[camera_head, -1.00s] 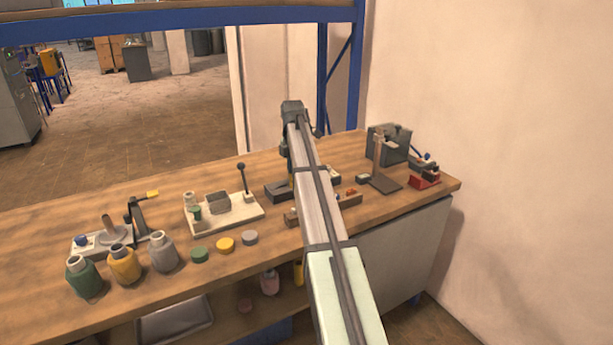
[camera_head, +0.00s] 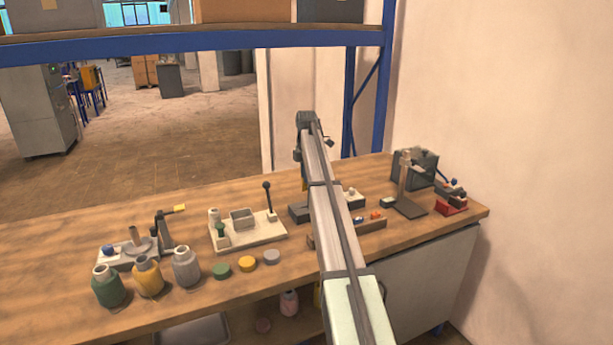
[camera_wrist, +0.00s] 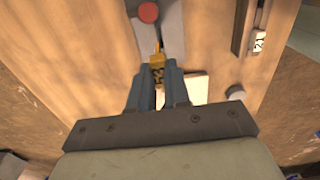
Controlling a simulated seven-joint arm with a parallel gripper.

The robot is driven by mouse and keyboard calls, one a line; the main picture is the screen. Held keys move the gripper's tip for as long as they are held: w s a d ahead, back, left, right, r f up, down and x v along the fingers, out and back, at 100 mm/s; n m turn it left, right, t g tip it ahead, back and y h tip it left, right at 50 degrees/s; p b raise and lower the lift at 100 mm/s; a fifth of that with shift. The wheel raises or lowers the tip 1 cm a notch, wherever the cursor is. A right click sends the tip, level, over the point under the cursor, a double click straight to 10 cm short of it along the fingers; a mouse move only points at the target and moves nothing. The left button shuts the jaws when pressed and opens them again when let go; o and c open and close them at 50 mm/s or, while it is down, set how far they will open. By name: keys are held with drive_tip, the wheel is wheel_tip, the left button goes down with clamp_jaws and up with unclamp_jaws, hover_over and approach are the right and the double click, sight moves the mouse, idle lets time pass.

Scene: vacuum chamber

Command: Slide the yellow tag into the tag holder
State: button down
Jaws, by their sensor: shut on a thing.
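The yellow tag (camera_wrist: 157,76) with dark markings is between the fingertips of my gripper (camera_wrist: 158,70) in the wrist view. The gripper is shut on it, above the wooden bench. A grey plate (camera_wrist: 172,30) with a red round knob lies just beyond the tag; I cannot tell whether the tag touches it. A dark slotted strip (camera_wrist: 245,25) with a white label "21" lies to the right. I cannot tell for certain which piece is the tag holder. In the head view my arm hides most of the gripper and this part of the bench.
On the bench, green, yellow and grey bottles (camera_head: 148,277) and several coloured caps (camera_head: 245,264) stand left of my arm. A stand (camera_head: 410,185) and a red item (camera_head: 451,208) are at right, near the wall.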

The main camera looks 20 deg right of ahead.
sight(306, 189)
drive_tip(key=shift+f, duration=0.1)
drive_tip(key=shift+f, duration=2.8)
drive_tip(key=shift+f, duration=0.15)
drive_tip(key=shift+f, duration=2.15)
drive_tip(key=c, duration=1)
unclamp_jaws()
wheel_tip(306, 189, up, 14)
drive_tip(key=shift+f, duration=0.1)
